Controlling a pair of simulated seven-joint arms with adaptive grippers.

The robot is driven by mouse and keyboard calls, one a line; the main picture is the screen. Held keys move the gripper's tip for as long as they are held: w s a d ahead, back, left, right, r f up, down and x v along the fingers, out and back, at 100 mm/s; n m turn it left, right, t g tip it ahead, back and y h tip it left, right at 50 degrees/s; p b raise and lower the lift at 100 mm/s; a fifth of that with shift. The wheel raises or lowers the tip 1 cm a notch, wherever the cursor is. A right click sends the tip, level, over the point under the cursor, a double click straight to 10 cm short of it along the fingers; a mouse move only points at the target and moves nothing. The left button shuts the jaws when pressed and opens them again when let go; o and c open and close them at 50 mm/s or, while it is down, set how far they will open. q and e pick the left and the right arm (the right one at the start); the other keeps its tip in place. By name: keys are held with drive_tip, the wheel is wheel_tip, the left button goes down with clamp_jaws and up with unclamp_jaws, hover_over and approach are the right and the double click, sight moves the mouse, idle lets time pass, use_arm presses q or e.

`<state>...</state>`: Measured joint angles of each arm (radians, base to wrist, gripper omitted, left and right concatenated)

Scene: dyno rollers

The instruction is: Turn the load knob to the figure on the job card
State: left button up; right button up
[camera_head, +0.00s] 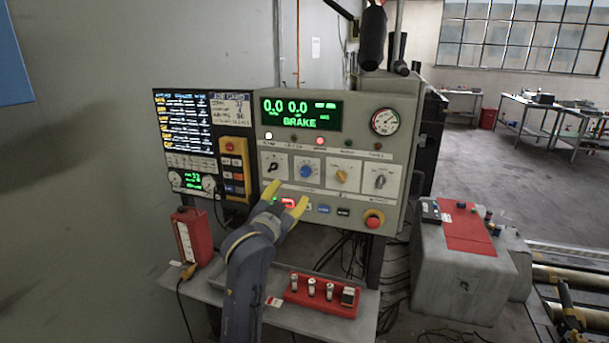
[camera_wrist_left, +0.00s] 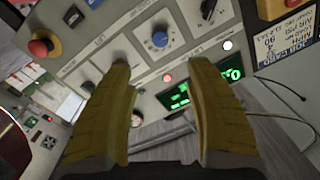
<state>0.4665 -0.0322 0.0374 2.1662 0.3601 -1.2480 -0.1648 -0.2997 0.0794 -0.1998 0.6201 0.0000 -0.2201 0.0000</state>
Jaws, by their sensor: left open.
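The control panel (camera_head: 408,150) carries a row of knobs: a black one (camera_head: 272,167), a blue one (camera_head: 306,171), a yellow one (camera_head: 342,176) and a grey one (camera_head: 380,181). Their labels are too small to read surely. The job card (camera_head: 231,108) is at the upper left; its figures are blurred. My left gripper (camera_head: 286,196) is open and empty, just below the black and blue knobs. In the left wrist view the blue knob (camera_wrist_left: 160,39) shows between and beyond the yellow fingers. My right gripper is not seen.
The green display (camera_head: 300,110) reads 0.0 0.0 and BRAKE. A red stop button (camera_head: 373,219) is at the panel's lower right. Below, a shelf (camera_head: 350,318) holds a red rack (camera_head: 320,296) and a red box (camera_head: 192,237). A grey machine (camera_head: 455,285) stands at right.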

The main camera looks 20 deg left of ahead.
sight(305, 174)
use_arm(q)
drive_tip(key=w, duration=1.6)
drive_tip(key=shift+c, duration=0.5)
clamp_jaws()
drive_tip(key=shift+f, duration=0.1)
